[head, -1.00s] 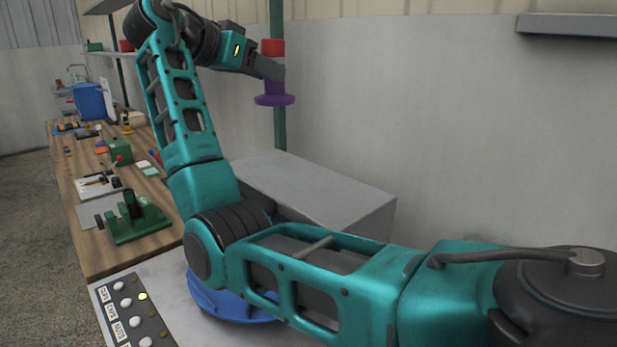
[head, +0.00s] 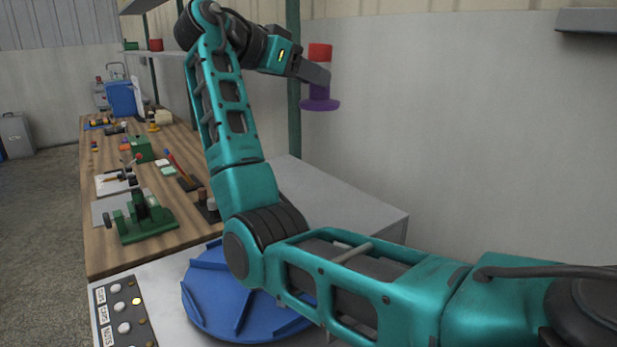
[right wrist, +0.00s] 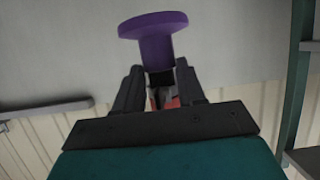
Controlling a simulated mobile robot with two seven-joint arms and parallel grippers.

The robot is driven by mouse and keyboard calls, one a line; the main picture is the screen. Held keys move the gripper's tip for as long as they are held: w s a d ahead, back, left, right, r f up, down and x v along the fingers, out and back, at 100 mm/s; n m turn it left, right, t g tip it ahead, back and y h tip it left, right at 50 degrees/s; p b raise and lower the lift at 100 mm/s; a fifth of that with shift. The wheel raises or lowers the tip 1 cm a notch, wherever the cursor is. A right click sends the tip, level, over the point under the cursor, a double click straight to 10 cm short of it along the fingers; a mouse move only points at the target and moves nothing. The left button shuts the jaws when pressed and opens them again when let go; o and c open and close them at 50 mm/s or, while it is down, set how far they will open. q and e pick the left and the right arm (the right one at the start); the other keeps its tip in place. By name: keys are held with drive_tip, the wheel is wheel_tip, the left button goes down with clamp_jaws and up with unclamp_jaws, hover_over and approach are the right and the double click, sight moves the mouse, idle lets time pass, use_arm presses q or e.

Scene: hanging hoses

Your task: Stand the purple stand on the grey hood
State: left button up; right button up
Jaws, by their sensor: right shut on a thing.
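The purple stand (head: 320,104) has a wide round foot and a narrower stem, with a red part (head: 319,51) above it. My right gripper (head: 317,76) is shut on it and holds it upright in the air, foot down, near the green post. In the right wrist view the stand's purple foot (right wrist: 153,24) projects beyond my two dark fingers (right wrist: 158,82); red shows between them. The grey hood (head: 335,200) is a box with a flat, bare top, below the held stand and partly hidden by my right arm. My left gripper is out of view.
A blue round ribbed turntable (head: 215,305) lies in front of the hood, partly behind my arm. A wooden bench (head: 100,230) at left carries a green clamp (head: 145,220) and several small items. A green post (head: 293,130) stands behind the stand. A wall shelf (head: 587,20) is upper right.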

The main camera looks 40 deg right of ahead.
wheel_tip(320, 180, down, 17)
drive_tip(key=shift+f+b, duration=0.2)
drive_tip(key=shift+b, duration=0.4)
drive_tip(key=o, duration=1.1)
drive_tip(key=shift+f, duration=0.1)
drive_tip(key=shift+o, duration=0.2)
drive_tip(key=shift+a+r, duration=0.15)
drive_tip(key=shift+r, duration=0.05)
drive_tip(key=v, duration=1.1)
drive_tip(key=shift+a, duration=0.35)
